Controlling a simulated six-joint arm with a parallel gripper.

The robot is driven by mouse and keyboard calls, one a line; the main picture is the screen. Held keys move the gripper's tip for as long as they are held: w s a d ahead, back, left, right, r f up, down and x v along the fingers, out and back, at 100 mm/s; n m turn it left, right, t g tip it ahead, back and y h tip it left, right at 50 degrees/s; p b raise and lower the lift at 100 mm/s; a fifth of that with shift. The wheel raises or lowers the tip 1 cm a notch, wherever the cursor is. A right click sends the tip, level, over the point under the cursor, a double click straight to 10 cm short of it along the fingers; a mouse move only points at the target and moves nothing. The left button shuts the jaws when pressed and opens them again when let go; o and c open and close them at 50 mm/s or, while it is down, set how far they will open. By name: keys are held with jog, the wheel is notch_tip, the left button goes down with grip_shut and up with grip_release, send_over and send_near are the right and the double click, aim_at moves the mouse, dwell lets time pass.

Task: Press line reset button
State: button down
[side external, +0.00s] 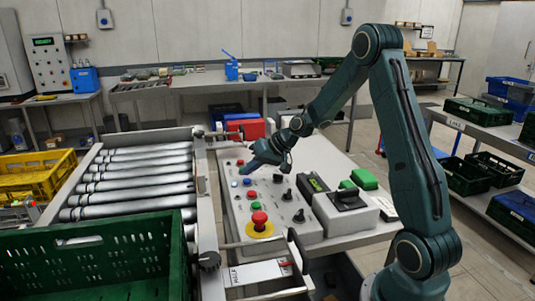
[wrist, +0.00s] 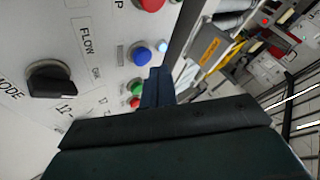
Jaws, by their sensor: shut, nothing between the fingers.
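The sloped grey control panel (side external: 275,230) stands beside the roller conveyor and carries several buttons and black knobs. No label reading line reset is legible in either view. A blue button (side external: 247,182) sits on the panel's left part; it also shows in the wrist view (wrist: 140,55). My gripper (side external: 249,169) is shut and empty, its tips low over the panel's far left part, near the blue button. In the wrist view the shut fingers (wrist: 158,78) appear just beside the blue button and partly cover the panel. Whether they touch it, I cannot tell.
A red button (side external: 240,162), a green button (side external: 252,194) and a red mushroom button on a yellow base (side external: 259,220) are close by. A black knob (wrist: 50,80) is left in the wrist view. A green crate (side external: 90,262) stands front left by the rollers (side external: 130,187).

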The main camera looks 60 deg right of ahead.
jog(key=shift+f, duration=0.9)
dwell(1.3)
jog(key=shift+r, duration=0.9)
jog(key=shift+r, duration=0.1)
jog(key=shift+r, duration=2.35)
jog(key=shift+a+r, duration=0.1)
